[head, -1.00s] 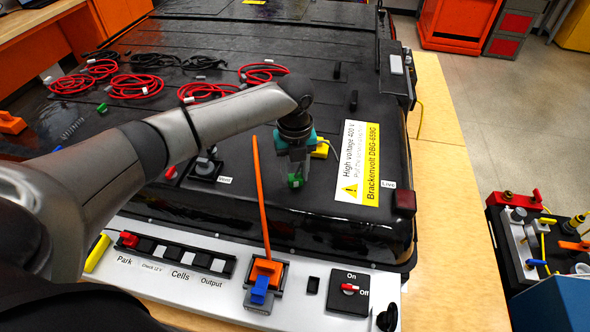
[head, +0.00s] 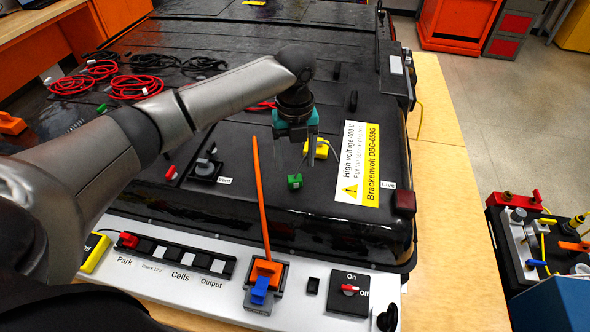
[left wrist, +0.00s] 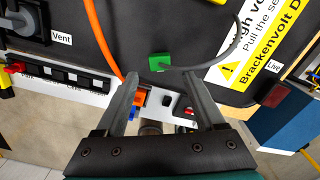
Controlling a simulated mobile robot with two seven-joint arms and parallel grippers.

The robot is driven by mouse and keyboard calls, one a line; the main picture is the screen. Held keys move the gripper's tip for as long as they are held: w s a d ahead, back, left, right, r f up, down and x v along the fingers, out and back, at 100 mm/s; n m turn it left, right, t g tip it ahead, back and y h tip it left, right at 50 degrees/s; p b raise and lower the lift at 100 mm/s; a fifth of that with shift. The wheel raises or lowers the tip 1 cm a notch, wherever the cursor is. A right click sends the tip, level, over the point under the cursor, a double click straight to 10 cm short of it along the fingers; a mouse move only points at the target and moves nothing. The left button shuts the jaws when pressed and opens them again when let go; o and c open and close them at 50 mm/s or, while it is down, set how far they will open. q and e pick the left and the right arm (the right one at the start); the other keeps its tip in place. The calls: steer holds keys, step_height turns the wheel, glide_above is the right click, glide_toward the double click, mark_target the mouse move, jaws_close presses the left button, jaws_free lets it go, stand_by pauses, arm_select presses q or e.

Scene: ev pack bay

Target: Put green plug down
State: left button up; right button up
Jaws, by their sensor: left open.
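The green plug (head: 295,181) rests on the black pack lid (head: 250,200), left of the yellow and white high-voltage label (head: 360,165). In the left wrist view the green plug (left wrist: 160,62) shows just beyond the fingertips, with a dark cable curving off to its right. My left gripper (head: 311,158) is open and empty, above and slightly beyond the plug, apart from it. In the left wrist view its fingers (left wrist: 161,78) stand wide apart. My right gripper is not in view.
A yellow piece (head: 318,148) lies behind my left gripper. The Vent knob (head: 205,166) is to the left. The red-handled On/Off switch (head: 349,290) is on the front panel.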

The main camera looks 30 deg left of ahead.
mark_target(295, 178)
arm_select(q)
step_height(295, 178, up, 8)
stand_by(0.7)
